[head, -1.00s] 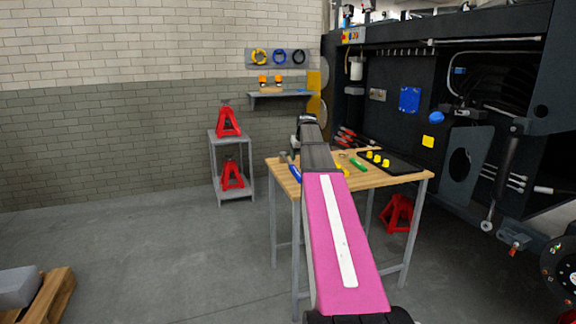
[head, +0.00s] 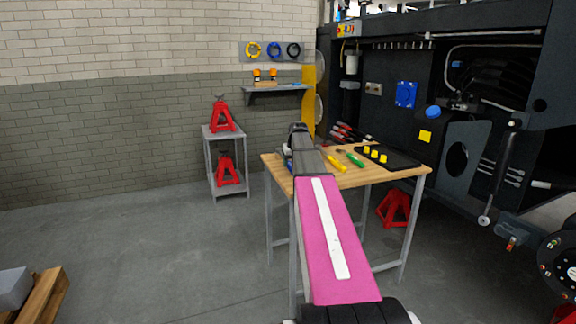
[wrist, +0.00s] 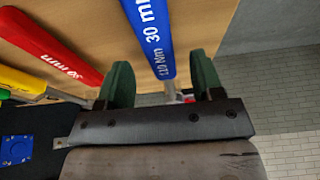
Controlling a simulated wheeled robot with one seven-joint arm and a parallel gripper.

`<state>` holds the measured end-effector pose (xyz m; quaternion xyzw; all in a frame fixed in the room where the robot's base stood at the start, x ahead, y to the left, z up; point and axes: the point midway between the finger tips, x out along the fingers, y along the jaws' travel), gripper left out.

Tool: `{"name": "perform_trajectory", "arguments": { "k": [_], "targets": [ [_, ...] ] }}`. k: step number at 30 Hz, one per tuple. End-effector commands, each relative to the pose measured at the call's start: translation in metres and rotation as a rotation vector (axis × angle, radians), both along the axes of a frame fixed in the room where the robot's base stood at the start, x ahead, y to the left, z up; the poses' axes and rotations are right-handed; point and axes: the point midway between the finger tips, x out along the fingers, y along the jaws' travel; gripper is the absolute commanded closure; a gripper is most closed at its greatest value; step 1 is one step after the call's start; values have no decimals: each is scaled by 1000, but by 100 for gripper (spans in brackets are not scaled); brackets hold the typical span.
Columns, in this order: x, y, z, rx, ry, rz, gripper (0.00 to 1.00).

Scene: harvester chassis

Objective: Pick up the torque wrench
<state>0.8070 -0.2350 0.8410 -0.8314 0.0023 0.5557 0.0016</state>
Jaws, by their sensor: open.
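The torque wrench has a blue handle (wrist: 152,38) marked "30 mm" and "110 Nm" in the wrist view. My gripper (wrist: 160,66) is open, with one green-padded finger on each side of this handle. I see a gap at both sides; whether the handle lies fully between the pads in depth I cannot tell. In the head view my arm hides the gripper and most of the wrench; only a bit of blue (head: 289,165) shows at the arm's left edge.
A red-handled wrench (wrist: 48,45) marked "30 mm" lies left of the blue one, then a yellow handle (wrist: 22,82). On the wooden table (head: 376,179) are also a green handle (head: 355,160) and a black tray (head: 402,163) with yellow parts. The dark harvester chassis (head: 400,60) stands behind the table.

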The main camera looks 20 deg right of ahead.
Motion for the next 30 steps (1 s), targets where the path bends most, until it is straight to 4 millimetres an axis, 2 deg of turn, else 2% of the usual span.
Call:
{"name": "perform_trajectory", "arguments": {
  "k": [6, 14, 18, 19, 20, 30],
  "targets": [
    [12, 0, -28, 0, 1, 0, 39],
    [13, 0, -31, 0, -1, 0, 39],
    [13, 0, -31, 0, -1, 0, 85],
    [13, 0, -31, 0, -1, 0, 95],
    [13, 0, -31, 0, -1, 0, 100],
    [13, 0, -27, 0, -2, 0, 100]
  ]
}}
